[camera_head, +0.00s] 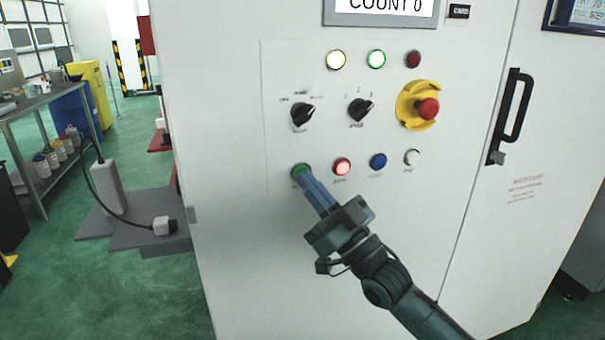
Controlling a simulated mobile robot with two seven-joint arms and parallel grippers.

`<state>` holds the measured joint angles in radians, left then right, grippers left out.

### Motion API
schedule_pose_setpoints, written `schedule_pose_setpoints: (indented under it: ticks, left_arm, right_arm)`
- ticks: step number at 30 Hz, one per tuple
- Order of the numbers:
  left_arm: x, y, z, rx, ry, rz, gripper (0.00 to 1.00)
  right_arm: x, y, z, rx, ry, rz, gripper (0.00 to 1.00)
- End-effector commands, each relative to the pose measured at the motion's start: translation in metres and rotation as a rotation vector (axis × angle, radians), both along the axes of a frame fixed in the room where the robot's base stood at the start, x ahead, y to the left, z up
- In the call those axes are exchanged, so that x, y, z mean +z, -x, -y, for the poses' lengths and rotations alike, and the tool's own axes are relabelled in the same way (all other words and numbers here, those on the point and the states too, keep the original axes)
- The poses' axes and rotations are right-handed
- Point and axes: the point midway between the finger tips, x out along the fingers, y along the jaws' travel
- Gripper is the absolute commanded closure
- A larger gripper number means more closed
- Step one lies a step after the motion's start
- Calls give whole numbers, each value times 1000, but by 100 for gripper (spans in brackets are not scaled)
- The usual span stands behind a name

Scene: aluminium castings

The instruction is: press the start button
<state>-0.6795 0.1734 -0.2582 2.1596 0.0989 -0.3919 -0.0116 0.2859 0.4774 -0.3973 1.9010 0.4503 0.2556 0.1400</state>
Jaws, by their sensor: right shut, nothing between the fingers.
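The green start button (301,169) is at the left end of the lower button row on the white machine panel (285,110). My right gripper (303,180) is shut and empty. Its fingertips are at the lower edge of the green button and cover part of it and its label. I cannot tell whether they touch it. My left gripper is not in view.
Beside the green button are a lit red button (342,166), a blue button (378,160) and a white button (412,157). Above are two black selector knobs (302,115) and a red emergency stop (428,109). A black door handle (511,115) stands out at right.

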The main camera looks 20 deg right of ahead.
Motion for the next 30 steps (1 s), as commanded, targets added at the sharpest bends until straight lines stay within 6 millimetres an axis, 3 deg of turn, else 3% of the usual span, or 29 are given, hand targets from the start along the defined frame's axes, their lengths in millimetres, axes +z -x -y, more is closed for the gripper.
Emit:
schedule_pose_setpoints:
  ticks: [22,30]
  left_arm:
    - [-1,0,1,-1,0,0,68]
    - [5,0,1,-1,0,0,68]
  right_arm:
    - [0,-6,0,0,-1,-2,100]
    - [0,4,0,0,0,-2,100]
